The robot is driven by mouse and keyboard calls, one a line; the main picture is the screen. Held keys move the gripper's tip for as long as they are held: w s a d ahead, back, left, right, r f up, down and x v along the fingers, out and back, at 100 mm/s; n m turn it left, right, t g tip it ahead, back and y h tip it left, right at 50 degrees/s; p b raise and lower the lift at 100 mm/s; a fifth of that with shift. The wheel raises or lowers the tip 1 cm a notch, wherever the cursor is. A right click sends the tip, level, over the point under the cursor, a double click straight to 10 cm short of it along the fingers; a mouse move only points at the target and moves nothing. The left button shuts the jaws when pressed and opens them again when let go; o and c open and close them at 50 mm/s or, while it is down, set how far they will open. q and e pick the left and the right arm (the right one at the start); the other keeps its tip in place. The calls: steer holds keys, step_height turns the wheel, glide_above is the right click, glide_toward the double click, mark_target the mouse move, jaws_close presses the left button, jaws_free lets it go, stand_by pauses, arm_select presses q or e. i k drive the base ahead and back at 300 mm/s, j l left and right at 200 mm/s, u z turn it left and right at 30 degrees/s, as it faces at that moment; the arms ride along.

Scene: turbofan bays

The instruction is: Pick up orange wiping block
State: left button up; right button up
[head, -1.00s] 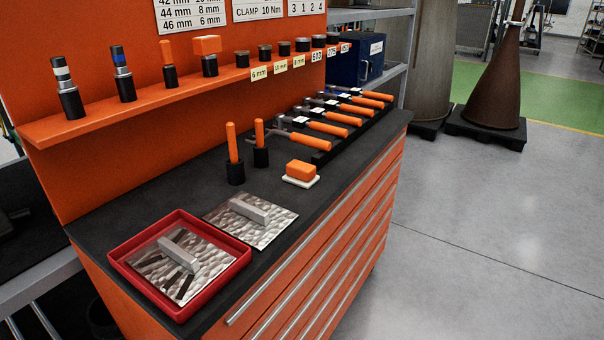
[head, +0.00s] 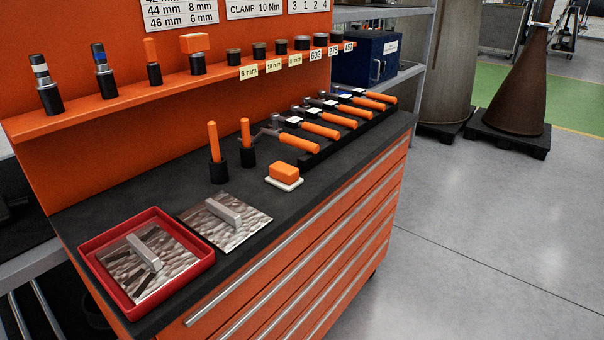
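The orange wiping block (head: 284,171) lies on a small white pad (head: 291,185) on the dark top of the orange workbench, near its front edge. It stands right of two upright orange-handled tools in black holders. Another orange block-shaped piece (head: 194,43) sits on a black holder on the shelf above. Neither of my grippers shows in the head view.
A red tray (head: 208,259) with a metal plate and a second plate (head: 252,232) lie left of the block. A rack of orange-handled wrenches (head: 298,142) is to the right. Bare bench top lies in front.

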mark_target(282, 176)
steer(key=i+l+u, duration=0.1)
steer(key=l, duration=0.75)
steer(key=i+l+u, duration=0.1)
steer(key=l, duration=0.8)
